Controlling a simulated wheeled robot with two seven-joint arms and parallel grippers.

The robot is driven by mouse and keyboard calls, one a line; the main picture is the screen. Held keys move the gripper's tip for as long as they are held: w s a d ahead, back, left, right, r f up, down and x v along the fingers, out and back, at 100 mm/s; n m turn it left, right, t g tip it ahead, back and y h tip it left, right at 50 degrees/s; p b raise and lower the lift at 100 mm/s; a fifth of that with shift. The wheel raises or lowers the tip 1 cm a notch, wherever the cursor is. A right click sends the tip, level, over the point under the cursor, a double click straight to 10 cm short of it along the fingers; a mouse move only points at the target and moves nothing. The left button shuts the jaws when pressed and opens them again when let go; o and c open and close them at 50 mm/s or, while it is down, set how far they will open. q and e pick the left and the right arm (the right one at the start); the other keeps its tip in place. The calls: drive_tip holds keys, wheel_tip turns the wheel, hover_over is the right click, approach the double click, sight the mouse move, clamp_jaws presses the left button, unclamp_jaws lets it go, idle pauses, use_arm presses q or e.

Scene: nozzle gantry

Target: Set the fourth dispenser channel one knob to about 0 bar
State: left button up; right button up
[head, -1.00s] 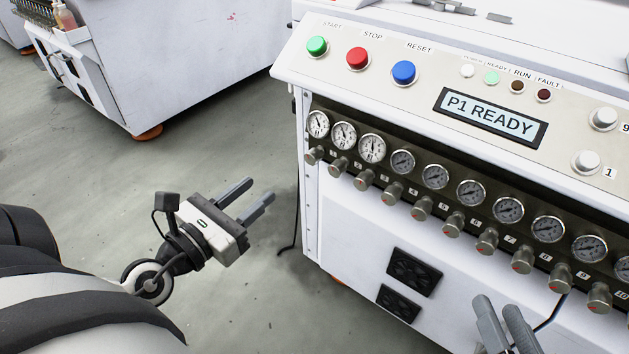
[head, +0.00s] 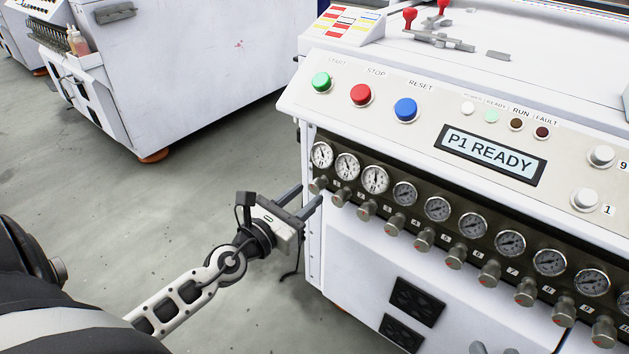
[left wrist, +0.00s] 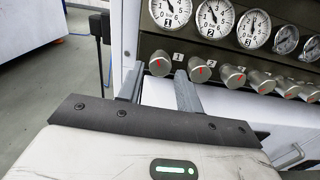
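The channel one knob (head: 318,184) is a grey metal knob with a red mark, at the left end of the row under the gauges. My left gripper (head: 309,193) is open and empty. Its two fingers (left wrist: 158,84) point at the panel, one on each side of knob one and just short of it; contact is not visible.
Knob two (left wrist: 200,70) is close to the right finger. More knobs and gauges run rightward. Above are green, red and blue buttons and a display (head: 490,154) reading P1 READY. Another white machine (head: 190,70) stands behind left. Grey floor (head: 150,210) is free between.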

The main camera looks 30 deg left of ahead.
sight(314, 190)
use_arm(q)
drive_tip(key=w, duration=0.4)
drive_tip(key=shift+d, duration=0.2)
use_arm(e)
drive_tip(key=shift+s+d+f, duration=0.1)
drive_tip(key=shift+f, duration=0.15)
use_arm(q)
drive_tip(key=c, duration=0.7)
